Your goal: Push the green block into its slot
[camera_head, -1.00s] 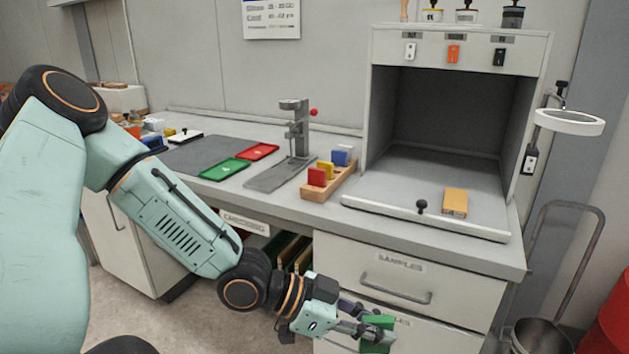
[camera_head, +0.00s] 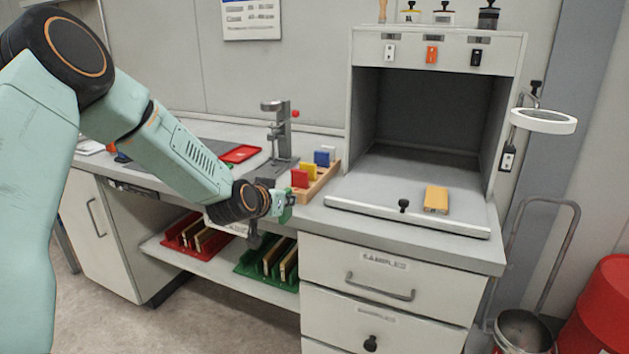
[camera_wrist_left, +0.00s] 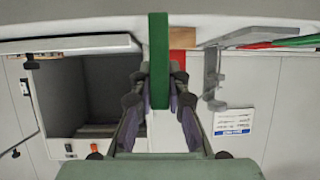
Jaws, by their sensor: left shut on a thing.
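The green block (camera_head: 287,213) is in my left gripper (camera_head: 280,203), beside the near left end of the wooden rack (camera_head: 318,187) at the counter's front edge. In the left wrist view the green block (camera_wrist_left: 159,55) stands upright between the two fingers of my left gripper (camera_wrist_left: 160,85), which is shut on it. The rack holds a red block (camera_head: 299,178), a yellow block (camera_head: 308,172) and a blue block (camera_head: 322,157). The green block's slot is not visible. My right gripper is not in view.
A metal stand (camera_head: 281,135) rises behind the rack. A booth (camera_head: 435,110) is to the right, with a yellow-brown block (camera_head: 436,199) on its floor. Below, a shelf holds a red rack (camera_head: 195,232) and a green rack (camera_head: 268,262). A red tray (camera_head: 240,153) lies at the back.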

